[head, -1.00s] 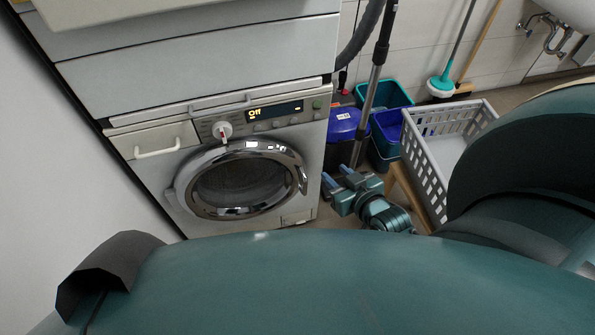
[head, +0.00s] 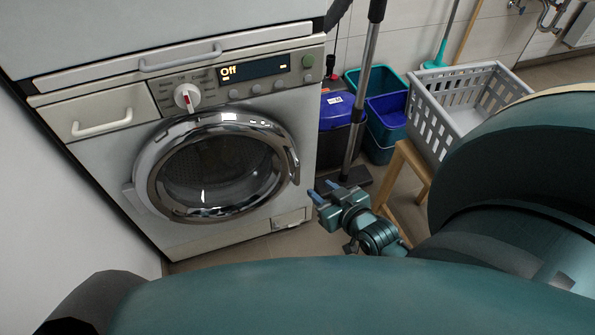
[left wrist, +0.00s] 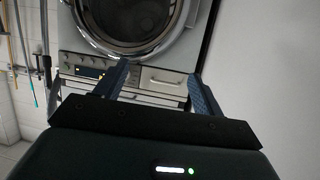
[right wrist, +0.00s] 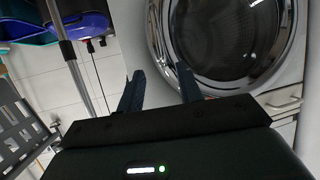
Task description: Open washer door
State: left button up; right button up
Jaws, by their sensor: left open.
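The washer (head: 60,170) stands at the left of the head view with its round chrome-rimmed door (head: 160,150) shut. The door handle (head: 295,166) is on the right side of the rim. My right gripper (head: 318,192) is open and empty, just right of the handle and a little below it, apart from it. In the right wrist view the open fingers (right wrist: 160,78) point toward the door rim (right wrist: 160,45). My left gripper (left wrist: 158,78) is out of the head view; the left wrist view shows it open and empty, with the washer front beyond.
The control panel display (head: 255,70) reads Off. Right of the washer stand a pole (head: 367,90), a blue-lidded bin (head: 340,108), teal and blue buckets (head: 388,120) and a grey basket (head: 430,115) near a wooden stand (head: 405,165). A white wall is on the left.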

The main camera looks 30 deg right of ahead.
pick_arm(q)
jog(key=shift+w+d+f+m+t+h+b, duration=0.35)
jog(key=shift+t+b, duration=0.35)
jog(key=shift+b, duration=0.55)
jog(key=shift+w+d+f+m+t+h+b, duration=0.3)
jog(key=shift+t+b, duration=0.4)
jog(key=shift+b, duration=0.5)
pick_arm(e)
jog(key=shift+s+f+x, duration=0.1)
jog(key=shift+f+x, duration=0.1)
jog(key=shift+x, duration=2.1)
jog(key=shift+s+f+x, duration=0.1)
jog(key=shift+f+x, duration=0.1)
jog(key=shift+x, duration=2.05)
jog(key=shift+s+f+x, duration=0.1)
jog(key=shift+f+x, duration=0.15)
jog(key=shift+x, duration=2.05)
pick_arm(q)
jog(key=shift+a, duration=0.1)
pick_arm(e)
grip_shut()
